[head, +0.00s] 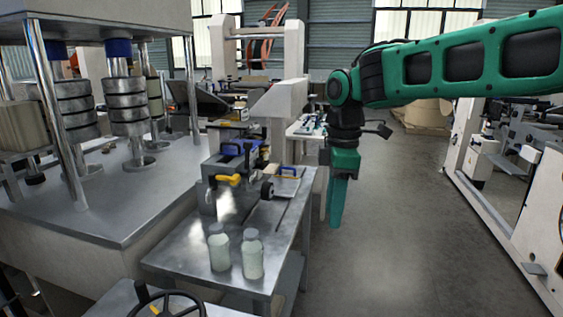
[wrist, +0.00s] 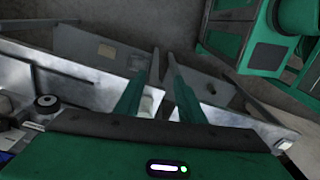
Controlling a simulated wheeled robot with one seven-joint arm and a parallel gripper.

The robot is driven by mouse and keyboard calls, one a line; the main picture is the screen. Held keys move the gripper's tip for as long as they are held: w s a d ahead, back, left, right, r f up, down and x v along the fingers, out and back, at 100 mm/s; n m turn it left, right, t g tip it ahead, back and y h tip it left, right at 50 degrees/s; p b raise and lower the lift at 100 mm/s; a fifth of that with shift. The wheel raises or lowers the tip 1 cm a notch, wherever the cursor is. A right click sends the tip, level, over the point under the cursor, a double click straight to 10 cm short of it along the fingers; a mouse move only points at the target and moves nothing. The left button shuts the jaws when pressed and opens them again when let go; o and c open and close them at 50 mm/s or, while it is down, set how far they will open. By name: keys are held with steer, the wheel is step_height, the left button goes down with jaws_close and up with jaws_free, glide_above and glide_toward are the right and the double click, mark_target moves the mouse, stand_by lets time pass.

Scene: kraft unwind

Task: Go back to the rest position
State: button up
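My green gripper (head: 338,205) hangs down beside the right edge of a small metal table, over the open floor in the head view. In the wrist view its two green fingers (wrist: 158,95) stand apart with a gap between them. I see nothing held between them. In the head view the fingers overlap, so the gap does not show there. My green arm reaches in from the upper right and bends down at the wrist.
The metal table (head: 190,254) carries two pale bottles (head: 219,250) (head: 253,257) near its front and a vise-like device (head: 235,165) with a yellow handle. A large press (head: 100,190) stands left. A white machine frame (head: 505,235) stands right. The floor (head: 390,230) between is clear.

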steer(key=s+d+f+m, duration=0.2)
steer(key=s+d+m, duration=0.35)
steer(key=d, duration=0.45)
steer(key=s+d+f+m, duration=0.2)
steer(key=s+d+m, duration=0.4)
steer(key=d, duration=0.4)
steer(key=s+d+f+m, duration=0.4)
steer(key=s+m, duration=0.2)
steer(key=s, duration=0.1)
steer(key=s+d+f+m, duration=0.3)
steer(key=s+d+m, duration=0.2)
steer(key=s, duration=0.3)
steer(key=shift+s+d+f+m, duration=0.2)
steer(key=shift+s+f+m, duration=0.15)
steer(key=shift+m, duration=0.3)
steer(key=shift+c, duration=0.4)
steer(key=shift+w+a, duration=0.1)
steer(key=shift+w, duration=0.05)
steer(key=shift+c, duration=0.2)
